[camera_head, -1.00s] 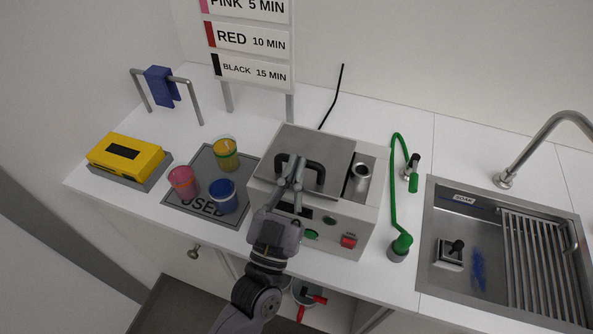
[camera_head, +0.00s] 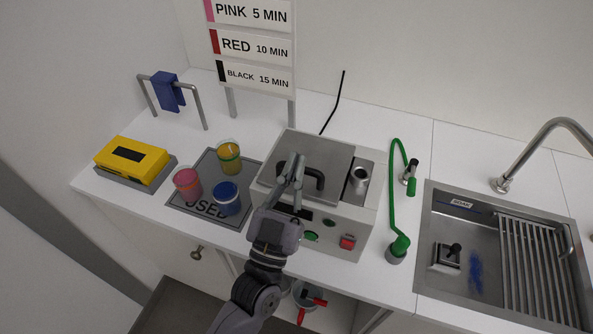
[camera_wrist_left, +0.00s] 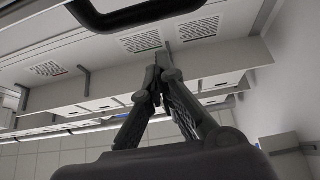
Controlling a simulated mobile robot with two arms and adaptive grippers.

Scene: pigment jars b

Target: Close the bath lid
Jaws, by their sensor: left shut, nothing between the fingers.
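The bath lid (camera_head: 325,156) is a grey metal plate over the top of the pale box-shaped bath (camera_head: 338,222). The lid appears nearly flat, but I cannot tell if it is fully down. Its black bar handle (camera_head: 316,180) is partly hidden behind my left gripper (camera_head: 296,163). My left gripper is shut and empty, its fingertips over or close to the handle; contact cannot be told. In the left wrist view the shut fingers (camera_wrist_left: 158,72) point up, with a black bar (camera_wrist_left: 135,14) beyond them at the top. My right gripper is not in view.
A pink jar (camera_head: 187,183), a yellow jar (camera_head: 229,158) and a blue jar (camera_head: 226,199) stand on the grey mat left of the bath. A metal cylinder (camera_head: 359,178) is at the bath's right side. A green hose (camera_head: 393,190) and a sink (camera_head: 440,276) lie further right.

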